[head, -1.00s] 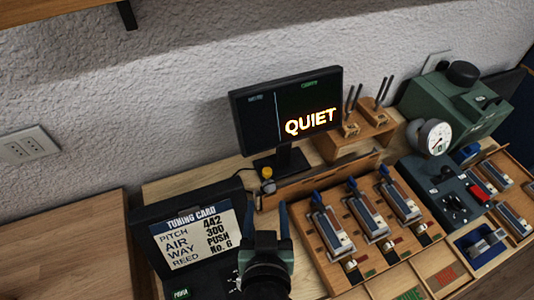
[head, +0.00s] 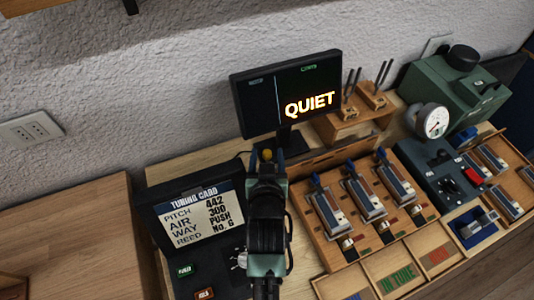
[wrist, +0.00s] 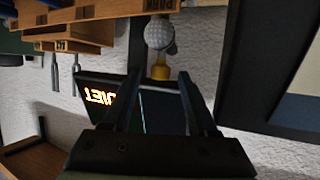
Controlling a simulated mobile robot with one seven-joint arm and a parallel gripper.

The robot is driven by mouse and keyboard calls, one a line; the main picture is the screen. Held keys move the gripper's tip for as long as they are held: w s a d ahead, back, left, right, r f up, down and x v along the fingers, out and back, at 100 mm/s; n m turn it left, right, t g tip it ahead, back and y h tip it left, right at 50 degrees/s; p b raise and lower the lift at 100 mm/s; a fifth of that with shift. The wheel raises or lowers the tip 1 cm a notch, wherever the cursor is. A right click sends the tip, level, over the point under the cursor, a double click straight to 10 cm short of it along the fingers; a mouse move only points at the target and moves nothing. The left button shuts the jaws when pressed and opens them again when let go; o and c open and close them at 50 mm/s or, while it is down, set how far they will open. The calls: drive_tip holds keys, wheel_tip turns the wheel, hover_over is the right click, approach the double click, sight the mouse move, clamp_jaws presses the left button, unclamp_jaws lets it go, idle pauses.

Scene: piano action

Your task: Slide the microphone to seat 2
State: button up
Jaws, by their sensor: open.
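The microphone, with a yellow cap (head: 267,155) and a silver mesh ball, stands in front of the monitor at the left end of the wooden back board. My gripper mostly hides it in the head view. In the wrist view, its mesh ball (wrist: 160,36) and yellow cap (wrist: 160,72) show clearly. My gripper (head: 267,162) is open, with one fingertip on each side of the yellow cap as pictured. In the wrist view the fingertips (wrist: 160,82) straddle the cap's line; I cannot tell whether they touch it. No seat 2 marking is readable.
The monitor (head: 288,95) reading QUIET stands just behind. The tuning card case (head: 202,222) is close on the left. A wooden tray with several reed blocks (head: 362,198) is on the right.

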clamp_jaws()
idle(0.4)
idle(1.1)
